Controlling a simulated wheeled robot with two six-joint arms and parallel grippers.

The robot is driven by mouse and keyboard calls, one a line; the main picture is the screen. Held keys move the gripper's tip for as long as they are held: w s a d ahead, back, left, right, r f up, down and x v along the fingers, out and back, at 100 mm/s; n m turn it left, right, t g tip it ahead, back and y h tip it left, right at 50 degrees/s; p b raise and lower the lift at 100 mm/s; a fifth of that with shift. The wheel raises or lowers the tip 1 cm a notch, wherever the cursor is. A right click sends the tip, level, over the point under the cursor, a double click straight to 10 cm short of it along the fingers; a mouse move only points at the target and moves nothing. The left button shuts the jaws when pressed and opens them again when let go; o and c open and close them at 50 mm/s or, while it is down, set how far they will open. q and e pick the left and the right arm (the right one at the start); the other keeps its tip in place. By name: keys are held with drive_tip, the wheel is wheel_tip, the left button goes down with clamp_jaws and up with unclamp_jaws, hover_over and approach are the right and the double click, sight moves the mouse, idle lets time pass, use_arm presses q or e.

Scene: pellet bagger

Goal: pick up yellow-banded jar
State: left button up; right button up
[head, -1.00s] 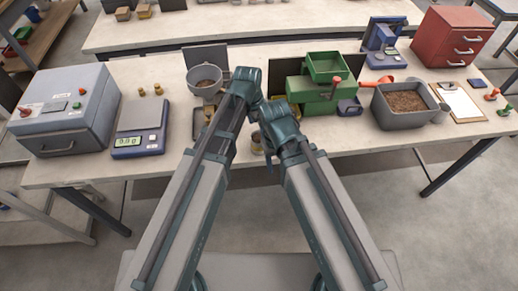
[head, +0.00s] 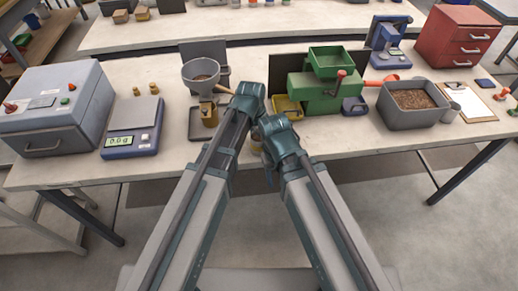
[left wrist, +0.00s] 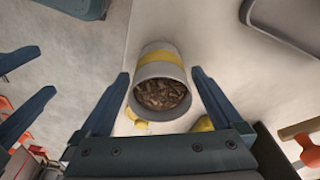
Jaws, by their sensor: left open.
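The yellow-banded jar (left wrist: 160,82) is a grey cylinder with a yellow band, full of brown pellets. In the left wrist view it stands on the pale table near its edge, its open mouth facing the camera. My left gripper (left wrist: 160,74) is open, with one finger on each side of the jar and a gap showing at both sides. In the head view my arms hide most of the jar and my left fingers. My right gripper hangs by the table's front edge in the head view (head: 268,170), mostly hidden by its own arm.
Another yellow item (left wrist: 203,124) lies close by the jar. A grey funnel stand (head: 202,75) is behind left, and a green machine (head: 315,95) behind right. A scale (head: 132,125) and a grey box machine (head: 60,110) stand at left, a pellet bin (head: 408,118) at right.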

use_arm(q)
drive_tip(key=shift+f, duration=0.6)
drive_tip(key=shift+r, duration=0.1)
clamp_jaws()
